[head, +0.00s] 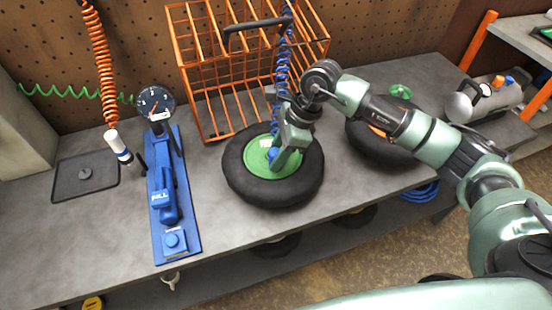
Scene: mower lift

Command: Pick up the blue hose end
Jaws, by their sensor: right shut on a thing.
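A blue coiled hose (282,65) hangs down in front of the orange cage to the right gripper. The blue hose end (273,154) shows at the fingertips, low over the green hub (255,158) of a black tyre lying flat on the bench. My right gripper (277,158) points down over this wheel and is shut on the blue hose end. The fingers partly hide the hose end, and I cannot tell whether it touches the hub. My left gripper is not in view.
An orange wire cage (205,95) stands behind the wheel. A blue inflator with a gauge (165,195), an orange hose (100,60) and a dark tray (70,185) are left. A second wheel (372,145) and a grey tank (475,102) are right. The bench's front left is clear.

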